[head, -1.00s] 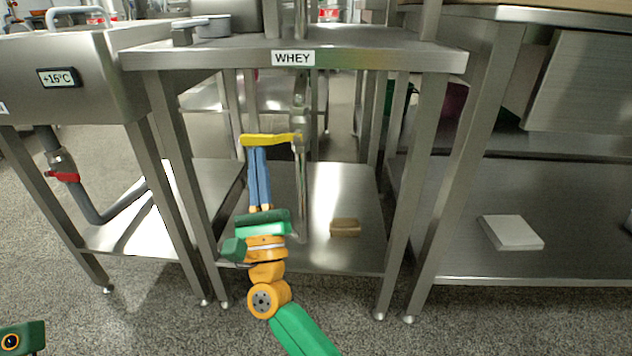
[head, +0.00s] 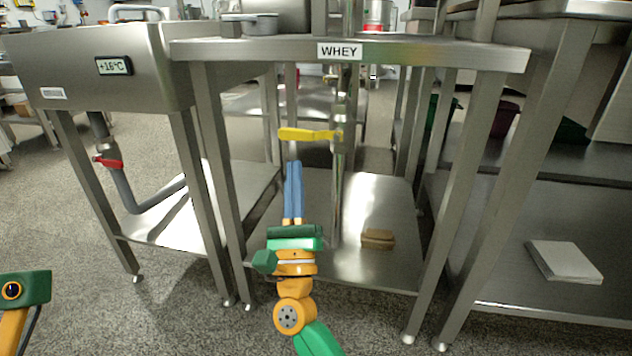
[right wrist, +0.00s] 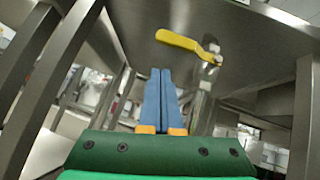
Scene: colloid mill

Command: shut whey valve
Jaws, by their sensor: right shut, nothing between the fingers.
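The whey valve's yellow lever (head: 308,134) sticks out to the left, roughly level, from a vertical steel pipe (head: 338,185) under the table labelled WHEY (head: 339,51). In the right wrist view the yellow lever (right wrist: 180,41) is above and a little right of the fingertips. My right gripper (head: 293,164) is shut and empty, its blue fingers pointing up just below the lever with a gap between. It also shows in the right wrist view (right wrist: 160,72). Of my left arm, only a green and orange part shows at the lower left; its fingers are out of view.
A brown block (head: 378,239) lies on the lower shelf (head: 300,262). A sink (head: 140,80) with a red-handled drain valve (head: 108,162) stands at the left. Table legs flank my right arm. A white block (head: 564,261) lies on the right shelf.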

